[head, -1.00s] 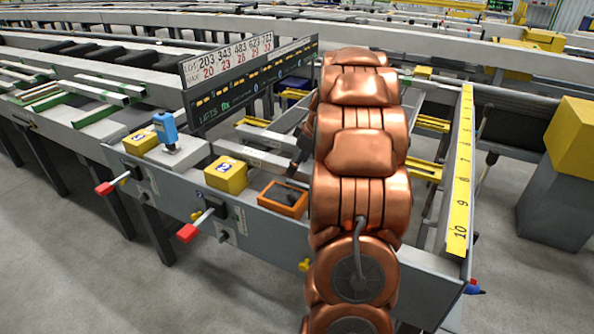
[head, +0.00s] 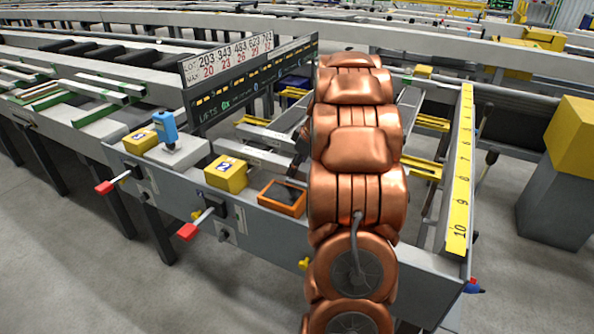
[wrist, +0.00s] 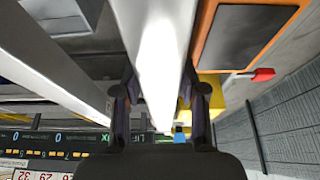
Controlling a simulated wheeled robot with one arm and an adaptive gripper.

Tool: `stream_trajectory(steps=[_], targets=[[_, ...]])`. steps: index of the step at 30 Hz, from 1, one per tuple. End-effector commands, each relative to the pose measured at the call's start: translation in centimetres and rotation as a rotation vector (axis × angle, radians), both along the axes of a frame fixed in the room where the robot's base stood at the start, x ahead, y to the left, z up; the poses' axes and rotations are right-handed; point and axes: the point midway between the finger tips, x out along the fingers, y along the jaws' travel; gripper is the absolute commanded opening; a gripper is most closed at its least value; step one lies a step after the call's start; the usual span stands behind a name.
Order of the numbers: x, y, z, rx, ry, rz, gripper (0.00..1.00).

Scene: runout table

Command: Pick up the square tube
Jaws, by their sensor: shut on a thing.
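The square tube (wrist: 157,40) is a pale grey-white bar running lengthwise between the two dark fingers of my gripper (wrist: 160,98) in the wrist view. The fingers are shut on it, one on each side. Its near end runs out of the top of the picture. In the head view my copper-coloured arm hides most of the gripper and I cannot make out the held tube clearly.
An orange-framed tray (head: 283,198), yellow boxes (head: 227,173) and red-tipped levers (head: 187,231) line the table's front edge. A lot sign (head: 250,80) stands at left of my arm. A yellow numbered scale (head: 461,170) runs along the right rail.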

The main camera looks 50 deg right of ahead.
Motion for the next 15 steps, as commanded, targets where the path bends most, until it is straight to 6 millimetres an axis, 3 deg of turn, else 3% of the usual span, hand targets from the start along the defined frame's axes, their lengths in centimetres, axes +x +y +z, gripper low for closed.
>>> stream_trajectory(steps=[4,15], targets=[[0.01,-0.02,0.00,-0.001,0.000,0.000,0.00],[0.02,-0.03,0.05,-0.001,-0.001,0.000,0.00]])
